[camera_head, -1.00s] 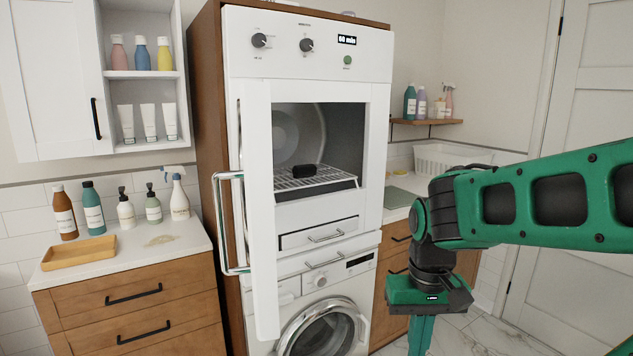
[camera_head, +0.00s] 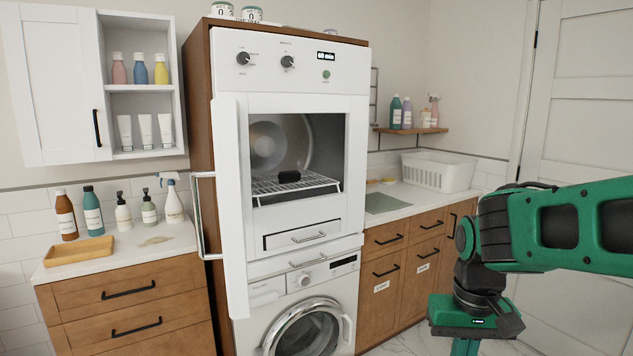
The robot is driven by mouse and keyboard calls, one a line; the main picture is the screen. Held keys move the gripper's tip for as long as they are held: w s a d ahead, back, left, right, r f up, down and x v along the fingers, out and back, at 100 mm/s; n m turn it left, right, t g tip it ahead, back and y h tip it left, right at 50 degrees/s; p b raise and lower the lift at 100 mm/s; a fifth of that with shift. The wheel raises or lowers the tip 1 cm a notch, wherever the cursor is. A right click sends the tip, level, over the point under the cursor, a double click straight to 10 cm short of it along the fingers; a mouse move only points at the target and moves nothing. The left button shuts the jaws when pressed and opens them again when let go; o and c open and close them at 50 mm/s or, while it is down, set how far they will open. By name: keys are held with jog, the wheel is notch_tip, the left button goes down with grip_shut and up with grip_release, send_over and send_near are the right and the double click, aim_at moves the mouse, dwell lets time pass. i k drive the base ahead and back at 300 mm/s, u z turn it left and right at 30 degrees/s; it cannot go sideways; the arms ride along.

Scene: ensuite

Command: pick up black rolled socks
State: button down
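The black rolled socks (camera_head: 289,176) lie on a wire rack (camera_head: 265,187) inside the open upper machine (camera_head: 290,42), a white dryer-like unit. Its door (camera_head: 229,210) stands swung open toward me on the left. My gripper (camera_head: 466,345) hangs low at the lower right, pointing down, well apart from the socks and outside the machine. Its fingertips are cut off by the bottom edge, so its opening does not show.
A washing machine (camera_head: 303,325) sits below. Bottles and a wooden tray (camera_head: 80,250) are on the left counter. The open door borders the opening's left side.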

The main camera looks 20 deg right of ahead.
aim_at(291, 176)
jog(key=z, duration=0.25)
jog(key=i, duration=0.95)
jog(key=z, duration=0.55)
jog(key=k, duration=0.75)
jog(key=u, duration=0.45)
jog(key=i, duration=0.25)
jog(key=u, duration=0.05)
